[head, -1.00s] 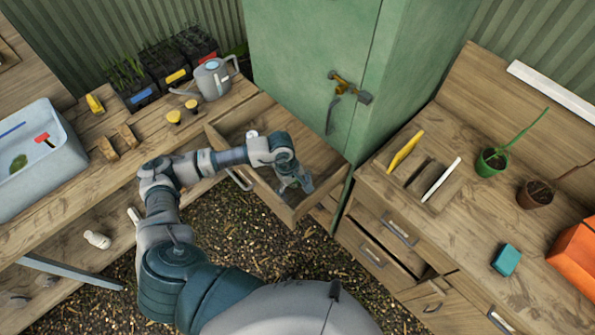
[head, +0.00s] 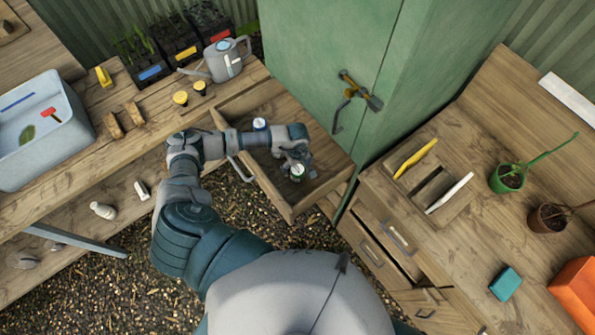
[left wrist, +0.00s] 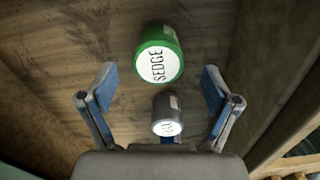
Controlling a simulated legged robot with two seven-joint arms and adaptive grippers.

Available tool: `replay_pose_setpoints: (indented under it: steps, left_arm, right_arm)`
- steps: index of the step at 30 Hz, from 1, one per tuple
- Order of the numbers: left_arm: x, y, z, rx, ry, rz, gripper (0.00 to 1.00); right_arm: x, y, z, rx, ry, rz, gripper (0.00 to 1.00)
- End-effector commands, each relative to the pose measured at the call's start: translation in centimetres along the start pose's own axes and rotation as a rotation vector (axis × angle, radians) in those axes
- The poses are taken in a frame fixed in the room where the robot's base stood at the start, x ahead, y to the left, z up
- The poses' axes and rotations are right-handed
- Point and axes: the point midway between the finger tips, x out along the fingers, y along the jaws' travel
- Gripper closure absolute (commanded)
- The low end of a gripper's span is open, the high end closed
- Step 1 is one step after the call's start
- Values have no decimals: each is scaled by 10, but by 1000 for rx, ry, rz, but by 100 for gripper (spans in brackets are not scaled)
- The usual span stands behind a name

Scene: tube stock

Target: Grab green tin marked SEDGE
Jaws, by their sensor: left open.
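The green tin (left wrist: 159,62) has a white lid marked SEDGE and shows in the left wrist view, ahead of my open left gripper (left wrist: 158,78). A grey tin (left wrist: 167,113) with a white marked top is nearer the gripper's base, between the fingers; its word is not clear. In the head view my left gripper (head: 297,160) hangs over the open drawer (head: 272,185), and the green tin (head: 297,173) shows just below it. The jaws are apart, holding nothing. My right gripper is in neither view.
A white-topped tin (head: 260,124) stands farther back in the drawer, beside my arm. A green cabinet (head: 310,70) rises behind the drawer. A watering can (head: 224,62) and two yellow-topped items (head: 181,98) sit on the left bench. The right workbench (head: 450,235) stands apart.

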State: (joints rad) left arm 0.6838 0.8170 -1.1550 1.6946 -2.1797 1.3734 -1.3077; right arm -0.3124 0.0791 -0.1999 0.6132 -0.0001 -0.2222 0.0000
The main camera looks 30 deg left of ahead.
Motion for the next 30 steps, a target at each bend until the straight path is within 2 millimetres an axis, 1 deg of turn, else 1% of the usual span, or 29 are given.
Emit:
replay_pose_setpoints:
  steps: [1, 3, 5, 7, 12, 15, 18, 23, 24, 26, 27, 29, 30]
  left_arm:
    - [5, 0, 1, 0, -1, -1, 11]
    - [10, 0, 1, 1, 1, 1, 11]
    - [13, 0, 1, 1, 1, 1, 11]
    - [20, 0, 0, 0, 0, -2, 11]
    - [48, 2, -4, 0, -1, -2, 11]
    - [59, 2, -5, 0, -1, -1, 11]
    - [63, 2, -5, 1, 0, 0, 11]
    - [63, 2, -5, 1, 0, 1, 11]
    - [63, 2, -5, 1, 0, 1, 16]
    - [63, 2, -5, 1, 0, 1, 31]
    - [63, 2, -5, 1, 0, 1, 41]
    - [63, 2, -5, 1, 0, 0, 56]
    - [63, 2, -5, 1, 0, 0, 66]
  right_arm:
    - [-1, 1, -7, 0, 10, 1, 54]
    - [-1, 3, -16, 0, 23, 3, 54]
    - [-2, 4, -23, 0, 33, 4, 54]
    - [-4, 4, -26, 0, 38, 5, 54]
    - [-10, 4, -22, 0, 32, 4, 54]
    - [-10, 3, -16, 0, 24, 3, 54]
    - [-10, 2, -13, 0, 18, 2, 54]
    - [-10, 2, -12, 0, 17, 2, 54]
    - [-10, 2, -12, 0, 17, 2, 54]
    - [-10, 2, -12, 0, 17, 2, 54]
    - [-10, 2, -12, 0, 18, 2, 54]
    - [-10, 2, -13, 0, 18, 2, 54]
    - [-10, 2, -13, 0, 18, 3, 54]
